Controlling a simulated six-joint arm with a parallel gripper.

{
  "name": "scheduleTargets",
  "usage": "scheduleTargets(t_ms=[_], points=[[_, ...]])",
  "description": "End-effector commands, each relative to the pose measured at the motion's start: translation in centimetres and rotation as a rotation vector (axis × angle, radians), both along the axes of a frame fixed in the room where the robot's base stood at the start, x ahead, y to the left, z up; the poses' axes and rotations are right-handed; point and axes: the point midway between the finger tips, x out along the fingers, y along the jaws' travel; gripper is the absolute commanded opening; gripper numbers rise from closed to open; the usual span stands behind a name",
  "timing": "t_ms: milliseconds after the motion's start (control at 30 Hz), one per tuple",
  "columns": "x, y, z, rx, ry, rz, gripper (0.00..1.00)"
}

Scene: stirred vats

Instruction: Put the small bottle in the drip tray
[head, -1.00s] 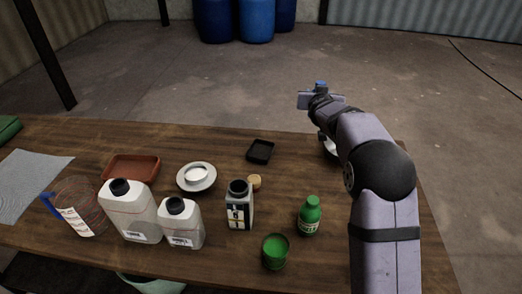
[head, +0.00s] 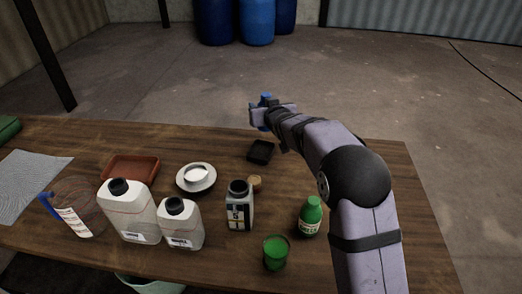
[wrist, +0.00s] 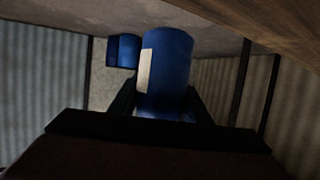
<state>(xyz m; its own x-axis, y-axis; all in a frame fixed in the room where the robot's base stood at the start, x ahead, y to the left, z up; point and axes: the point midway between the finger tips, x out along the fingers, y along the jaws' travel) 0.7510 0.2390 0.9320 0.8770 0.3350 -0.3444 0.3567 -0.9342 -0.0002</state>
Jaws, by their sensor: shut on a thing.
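The small bottle (wrist: 165,70) is blue with a pale label and sits between the jaws in the wrist view. In the head view only blue bits of the small bottle (head: 266,97) show above and below my gripper (head: 268,113). My gripper is shut on it and holds it in the air near the table's far edge. A small black square tray (head: 261,152) lies below and close to the gripper in the picture. A larger red-brown tray (head: 131,168) lies at the left. I cannot tell by sight which one is the drip tray.
A white dish on a saucer (head: 196,190), two white jugs (head: 129,212) (head: 181,225), a grey bottle (head: 239,210), a green bottle (head: 311,217) and a green cup (head: 275,255) stand on the table.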

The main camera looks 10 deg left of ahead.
Motion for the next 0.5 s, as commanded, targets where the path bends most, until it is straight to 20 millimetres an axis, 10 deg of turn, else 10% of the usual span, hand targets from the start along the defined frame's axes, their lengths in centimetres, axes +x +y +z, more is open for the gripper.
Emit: scheduleTargets(t_ms=[500], points=[[-0.7,1.5,-3.1,0.002,0.001,0.033,0.08]])
